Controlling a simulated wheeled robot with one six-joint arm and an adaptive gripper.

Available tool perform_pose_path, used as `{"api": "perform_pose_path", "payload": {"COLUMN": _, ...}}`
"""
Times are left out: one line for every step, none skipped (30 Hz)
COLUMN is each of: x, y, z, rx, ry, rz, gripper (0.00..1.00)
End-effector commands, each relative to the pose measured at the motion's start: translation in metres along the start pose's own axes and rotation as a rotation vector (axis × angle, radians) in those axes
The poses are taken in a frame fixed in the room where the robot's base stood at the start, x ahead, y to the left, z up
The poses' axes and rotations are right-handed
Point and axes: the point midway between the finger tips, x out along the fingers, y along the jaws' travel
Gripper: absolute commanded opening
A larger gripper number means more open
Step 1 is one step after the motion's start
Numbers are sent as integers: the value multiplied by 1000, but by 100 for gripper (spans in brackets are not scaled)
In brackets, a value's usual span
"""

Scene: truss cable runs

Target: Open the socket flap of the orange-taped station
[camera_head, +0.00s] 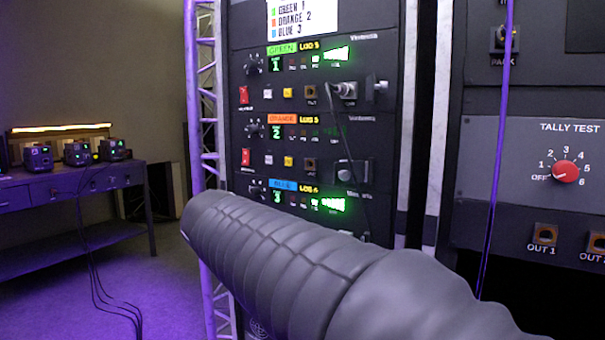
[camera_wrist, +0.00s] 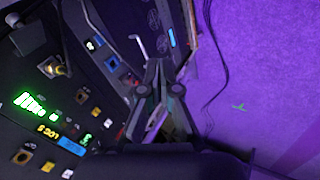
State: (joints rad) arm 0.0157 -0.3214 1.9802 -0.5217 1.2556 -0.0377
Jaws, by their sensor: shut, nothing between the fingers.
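In the head view the orange-taped station (camera_head: 282,119) is the middle of three stacked panels in a dark rack, numbered 2. Its socket flap (camera_head: 350,172) is at the right of the panel's lower row, looks closed and has a small pale catch above it. In the wrist view my gripper (camera_wrist: 158,68) is shut and empty, in front of the rack's lower part, apart from the flap. The blue-taped station (camera_wrist: 72,147) shows at left there, turned sideways. I cannot make out the orange flap there. My gripper is hidden in the head view behind my arm.
The green-taped station (camera_head: 282,48) above has a cable plug (camera_head: 344,90) in its socket; its cable hangs past the orange panel's right side. A tally test panel (camera_head: 540,155) stands at right, with a thin cable before it. A table (camera_head: 70,185) stands far left.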

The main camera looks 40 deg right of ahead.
Motion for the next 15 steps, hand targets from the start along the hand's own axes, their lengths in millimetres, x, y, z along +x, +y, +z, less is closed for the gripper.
{"api": "perform_pose_path", "payload": {"x": -1, "y": 20, "z": -17, "rx": -16, "ry": -38, "rz": 58, "gripper": 0}}
{"api": "perform_pose_path", "payload": {"x": -3, "y": 32, "z": -25, "rx": -25, "ry": -61, "rz": 95, "gripper": 0}}
{"api": "perform_pose_path", "payload": {"x": -5, "y": 47, "z": -36, "rx": -33, "ry": -91, "rz": 143, "gripper": 0}}
{"api": "perform_pose_path", "payload": {"x": -7, "y": 58, "z": -44, "rx": -38, "ry": -115, "rz": 180, "gripper": 0}}
{"api": "perform_pose_path", "payload": {"x": -8, "y": 70, "z": -52, "rx": -42, "ry": -139, "rz": 218, "gripper": 0}}
{"api": "perform_pose_path", "payload": {"x": -11, "y": 84, "z": -63, "rx": -45, "ry": -169, "rz": 266, "gripper": 0}}
{"api": "perform_pose_path", "payload": {"x": -13, "y": 95, "z": -71, "rx": -46, "ry": -193, "rz": 304, "gripper": 0}}
{"api": "perform_pose_path", "payload": {"x": -15, "y": 105, "z": -79, "rx": -47, "ry": -216, "rz": 341, "gripper": 0}}
{"api": "perform_pose_path", "payload": {"x": -18, "y": 118, "z": -89, "rx": -45, "ry": -248, "rz": 390, "gripper": 0}}
{"api": "perform_pose_path", "payload": {"x": -20, "y": 128, "z": -97, "rx": -43, "ry": -271, "rz": 427, "gripper": 0}}
{"api": "perform_pose_path", "payload": {"x": -22, "y": 137, "z": -104, "rx": -40, "ry": -295, "rz": 465, "gripper": 0}}
{"api": "perform_pose_path", "payload": {"x": -25, "y": 148, "z": -114, "rx": -33, "ry": -328, "rz": 513, "gripper": 0}}
{"api": "perform_pose_path", "payload": {"x": -27, "y": 156, "z": -121, "rx": -26, "ry": -352, "rz": 550, "gripper": 0}}
{"api": "perform_pose_path", "payload": {"x": -29, "y": 164, "z": -128, "rx": -18, "ry": -377, "rz": 587, "gripper": 0}}
{"api": "perform_pose_path", "payload": {"x": -32, "y": 172, "z": -137, "rx": -6, "ry": -408, "rz": 635, "gripper": 0}}
